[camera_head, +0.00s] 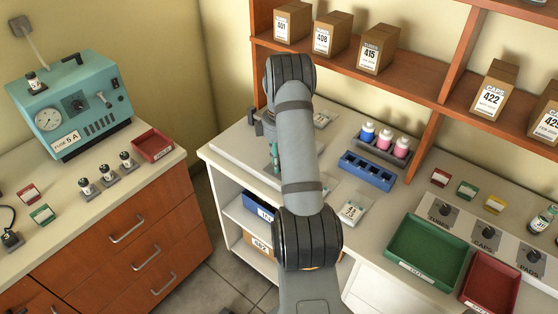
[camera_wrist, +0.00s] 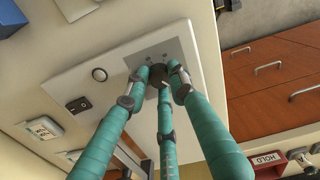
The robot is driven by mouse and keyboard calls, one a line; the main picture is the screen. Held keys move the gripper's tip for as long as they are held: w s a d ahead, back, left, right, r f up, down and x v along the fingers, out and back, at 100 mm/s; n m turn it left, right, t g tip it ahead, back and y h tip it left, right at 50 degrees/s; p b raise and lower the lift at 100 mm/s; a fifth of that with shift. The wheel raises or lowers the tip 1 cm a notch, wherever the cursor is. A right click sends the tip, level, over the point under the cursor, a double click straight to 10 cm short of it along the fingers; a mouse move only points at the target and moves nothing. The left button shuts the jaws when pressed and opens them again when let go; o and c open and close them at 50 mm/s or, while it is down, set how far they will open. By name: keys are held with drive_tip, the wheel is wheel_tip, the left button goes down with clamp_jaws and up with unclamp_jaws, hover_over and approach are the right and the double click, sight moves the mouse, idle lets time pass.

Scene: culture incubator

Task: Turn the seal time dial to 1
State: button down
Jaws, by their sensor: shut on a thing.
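In the wrist view the three teal fingers of my gripper (camera_wrist: 159,80) close around a small dark dial (camera_wrist: 158,73) on a grey plate (camera_wrist: 184,46). The plate is set in a white panel (camera_wrist: 121,53). The fingers cover most of the dial, so its pointer and any numbers cannot be read. In the head view my arm hides the dial; a little of my gripper (camera_head: 274,156) shows at the left of the arm, over the white counter.
Beside the dial are a round button (camera_wrist: 99,74) and a black rocker switch (camera_wrist: 80,105). In the head view, a blue rack (camera_head: 367,171) and a bottle holder (camera_head: 381,149) stand right of my arm. A green tray (camera_head: 428,253) lies further right. A floor gap separates the drawer cabinet (camera_head: 130,232).

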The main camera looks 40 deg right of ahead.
idle(0.4)
drive_tip(key=c, duration=1.5)
unclamp_jaws()
drive_tip(key=shift+o, duration=0.2)
wheel_tip(320, 180, up, 12)
wheel_tip(320, 180, down, 12)
drive_tip(key=shift+f, duration=0.1)
